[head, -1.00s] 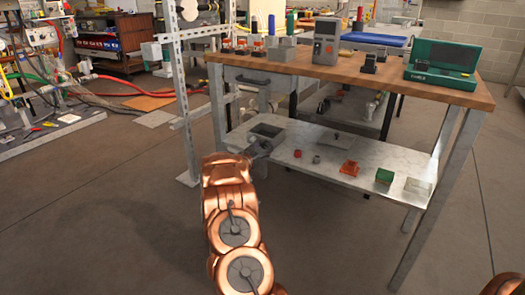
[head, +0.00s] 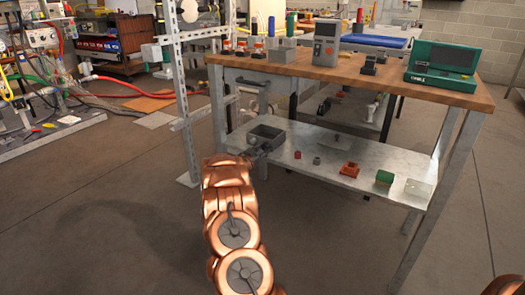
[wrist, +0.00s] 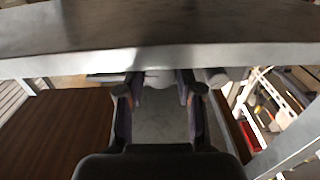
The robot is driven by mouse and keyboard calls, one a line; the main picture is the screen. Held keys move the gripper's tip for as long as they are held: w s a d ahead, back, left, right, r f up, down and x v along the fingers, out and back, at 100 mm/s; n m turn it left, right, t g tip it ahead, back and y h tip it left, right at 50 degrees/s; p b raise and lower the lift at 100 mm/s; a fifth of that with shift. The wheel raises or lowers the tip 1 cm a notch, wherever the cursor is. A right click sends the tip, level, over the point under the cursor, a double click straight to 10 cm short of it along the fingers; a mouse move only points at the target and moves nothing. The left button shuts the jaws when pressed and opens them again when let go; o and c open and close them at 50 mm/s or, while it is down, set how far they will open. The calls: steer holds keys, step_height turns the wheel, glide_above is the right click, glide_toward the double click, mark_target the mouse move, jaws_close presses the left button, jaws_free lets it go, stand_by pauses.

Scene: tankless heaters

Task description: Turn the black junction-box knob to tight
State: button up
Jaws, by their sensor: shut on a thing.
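My gripper (head: 263,149) is at the left end of the lower shelf, against the front of an open grey box (head: 276,145). Its fingers, small and dark in the head view, appear shut on the box's near side. In the wrist view the two fingers (wrist: 158,90) stand apart below a broad grey edge (wrist: 60,63), with a pale grey piece between their tips. What lies between them is too dim to make out fully. I cannot pick out a black knob in either view; it may be hidden by the fingers.
The metal shelf (head: 335,172) also holds a red piece (head: 297,155), a small grey piece (head: 317,160), an orange piece (head: 349,169) and a green block (head: 384,178). The wooden bench top (head: 420,86) is above. A perforated post (head: 183,110) stands left. Floor in front is clear.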

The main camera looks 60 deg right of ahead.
steer(key=shift+m+p, duration=0.35)
steer(key=shift+m, duration=1.05)
steer(key=o, duration=1.2)
steer(key=shift+c, duration=0.2)
steer(key=a, duration=1.2)
steer(key=shift+s, duration=0.3)
